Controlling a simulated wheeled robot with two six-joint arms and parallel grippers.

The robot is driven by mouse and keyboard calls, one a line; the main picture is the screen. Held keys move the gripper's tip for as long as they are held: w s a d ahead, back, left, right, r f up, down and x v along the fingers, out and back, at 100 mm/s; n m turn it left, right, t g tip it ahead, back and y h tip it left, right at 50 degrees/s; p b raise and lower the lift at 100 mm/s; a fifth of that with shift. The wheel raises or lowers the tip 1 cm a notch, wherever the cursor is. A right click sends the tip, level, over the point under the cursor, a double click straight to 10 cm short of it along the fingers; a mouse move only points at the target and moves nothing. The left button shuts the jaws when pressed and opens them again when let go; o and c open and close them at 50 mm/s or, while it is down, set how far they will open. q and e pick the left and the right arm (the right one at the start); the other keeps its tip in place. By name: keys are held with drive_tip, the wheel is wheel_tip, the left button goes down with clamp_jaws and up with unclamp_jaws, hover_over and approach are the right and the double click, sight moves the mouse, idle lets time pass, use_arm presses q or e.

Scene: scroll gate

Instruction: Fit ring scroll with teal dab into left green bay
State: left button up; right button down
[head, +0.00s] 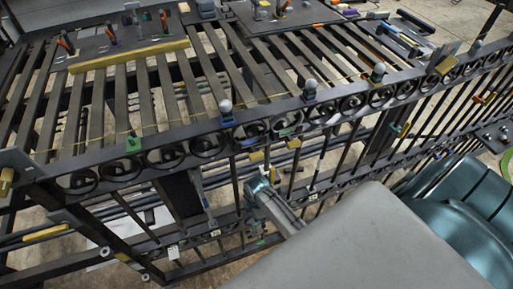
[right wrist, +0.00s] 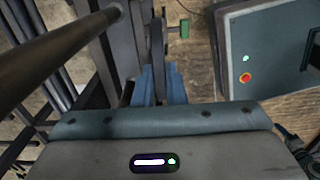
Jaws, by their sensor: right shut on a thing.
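The gate's upper band of ring scrolls (head: 165,155) runs across the head view. A green block (head: 134,144) marks its left part, and a green strip (head: 291,132) sits further right, past some blue blocks. My right gripper (head: 262,183) is in front of the gate's bars, below the band and to the right of the left green block. In the right wrist view its blue fingers (right wrist: 158,84) are shut on a dark, thin scroll (right wrist: 158,45) seen nearly edge-on. No teal dab can be made out on it. My left gripper is not in view.
A dark slatted bench (head: 140,90) lies behind the band, with clamps and boards on it. Round-topped posts (head: 225,106) stand along the rail. Vertical bars are close to my right gripper. A green-ended peg (right wrist: 183,28) shows beyond the held scroll in the wrist view.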

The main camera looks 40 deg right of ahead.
drive_tip(key=shift+f+b, duration=1.85)
drive_tip(key=shift+f, duration=0.1)
drive_tip(key=shift+f+b, duration=0.75)
drive_tip(key=shift+f, duration=1)
drive_tip(key=shift+p, duration=0.7)
drive_tip(key=shift+f+b, duration=0.75)
drive_tip(key=shift+f, duration=0.75)
drive_tip(key=c, duration=1.4)
unclamp_jaws()
drive_tip(key=shift+r, duration=0.1)
wheel_tip(320, 180, up, 11)
drive_tip(key=shift+f, duration=0.15)
